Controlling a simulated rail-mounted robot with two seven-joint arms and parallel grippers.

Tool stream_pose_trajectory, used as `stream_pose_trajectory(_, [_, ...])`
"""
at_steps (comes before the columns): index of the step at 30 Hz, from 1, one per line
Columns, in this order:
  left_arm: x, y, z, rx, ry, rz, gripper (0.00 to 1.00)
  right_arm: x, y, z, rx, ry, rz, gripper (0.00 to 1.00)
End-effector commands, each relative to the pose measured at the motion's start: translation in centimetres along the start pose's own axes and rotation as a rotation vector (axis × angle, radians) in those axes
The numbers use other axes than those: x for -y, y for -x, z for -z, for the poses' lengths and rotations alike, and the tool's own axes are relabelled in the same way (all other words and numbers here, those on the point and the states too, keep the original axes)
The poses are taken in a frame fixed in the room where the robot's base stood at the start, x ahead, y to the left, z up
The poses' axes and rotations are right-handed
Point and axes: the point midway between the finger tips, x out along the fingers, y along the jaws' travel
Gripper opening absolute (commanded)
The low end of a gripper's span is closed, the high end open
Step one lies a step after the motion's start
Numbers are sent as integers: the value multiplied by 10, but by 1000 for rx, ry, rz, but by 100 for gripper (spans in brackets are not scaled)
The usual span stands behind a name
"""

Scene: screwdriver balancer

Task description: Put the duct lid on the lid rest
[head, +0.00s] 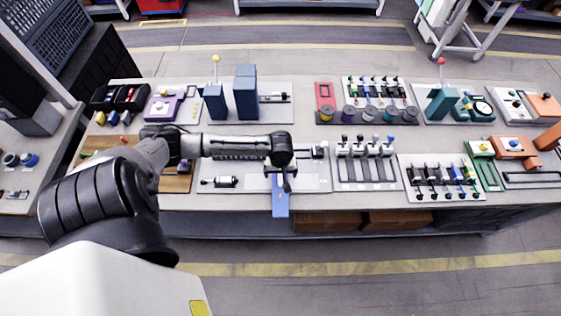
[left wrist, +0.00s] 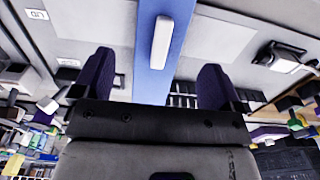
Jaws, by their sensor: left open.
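The duct lid appears as a long blue bar (head: 280,200) at the front of the middle grey panel, its near end reaching the table's front edge. In the left wrist view the blue bar (left wrist: 154,75) runs between my fingers and carries a white raised handle (left wrist: 161,42). My left gripper (head: 287,184) is over the bar; in the wrist view the gripper (left wrist: 155,70) is open, with one dark finger on each side of the bar and no visible contact. Pale rectangles flank the bar; one (left wrist: 88,18) lies near a "LID" label (left wrist: 37,14). I cannot tell whether it is the lid rest. My right gripper is out of view.
A slotted dark duct (head: 240,155) lies behind, partly covered by my arm. A black and white cylinder tool (head: 222,182) lies left on the same panel. Panels with levers (head: 366,148) and plugs (head: 440,180) stand to the right.

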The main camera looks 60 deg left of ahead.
Motion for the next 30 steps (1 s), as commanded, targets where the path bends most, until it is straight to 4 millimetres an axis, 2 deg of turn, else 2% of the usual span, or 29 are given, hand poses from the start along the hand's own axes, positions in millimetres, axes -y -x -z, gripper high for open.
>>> stream_pose_trajectory(1, [0,12,0,-2,-3,-1,91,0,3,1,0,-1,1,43])
stream_pose_trajectory(3, [0,24,0,-2,-2,-1,91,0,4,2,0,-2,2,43])
stream_pose_trajectory(9, [0,50,0,-1,-1,0,91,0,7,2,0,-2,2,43])
stream_pose_trajectory(14, [0,60,-2,2,-8,0,91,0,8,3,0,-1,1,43])
stream_pose_trajectory(16, [0,59,-12,6,-50,-8,91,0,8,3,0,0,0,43])
stream_pose_trajectory(19, [-2,50,-47,15,-203,-36,91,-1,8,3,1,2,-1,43])
stream_pose_trajectory(23, [-2,41,-115,4,-515,-113,91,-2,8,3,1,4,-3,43])
stream_pose_trajectory(24, [0,41,-135,-9,-611,-139,91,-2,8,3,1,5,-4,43])
stream_pose_trajectory(27, [5,49,-176,-62,-824,-191,91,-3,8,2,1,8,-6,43])
stream_pose_trajectory(30, [12,62,-205,-127,-989,-220,91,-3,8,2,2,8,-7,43])
